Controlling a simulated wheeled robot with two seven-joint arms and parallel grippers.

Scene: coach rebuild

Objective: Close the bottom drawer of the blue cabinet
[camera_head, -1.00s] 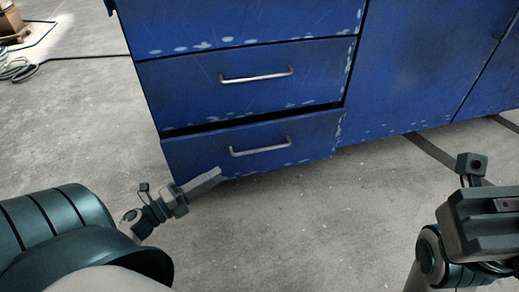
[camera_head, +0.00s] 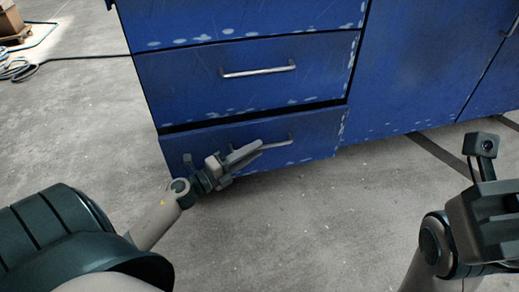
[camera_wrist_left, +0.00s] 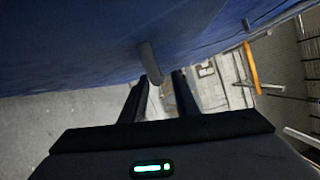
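The blue cabinet (camera_head: 245,80) has worn paint and stands ahead. Its bottom drawer (camera_head: 315,137) is slightly open, with a dark gap along its top edge. The drawer's grey bar handle (camera_head: 287,141) is partly hidden behind my left gripper (camera_head: 259,149), which is in front of the drawer face. In the left wrist view the left gripper (camera_wrist_left: 160,82) has its two fingers apart with nothing held between them. The handle (camera_wrist_left: 150,63) is just beyond the fingertips; I cannot tell whether they touch. My right arm shows at lower right, but its fingers are out of frame.
The drawer above (camera_head: 240,85) looks shut, with its own bar handle (camera_head: 258,72). Bare concrete floor (camera_head: 300,225) lies in front. A cable (camera_head: 85,58) and a box (camera_head: 20,18) lie at the far left.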

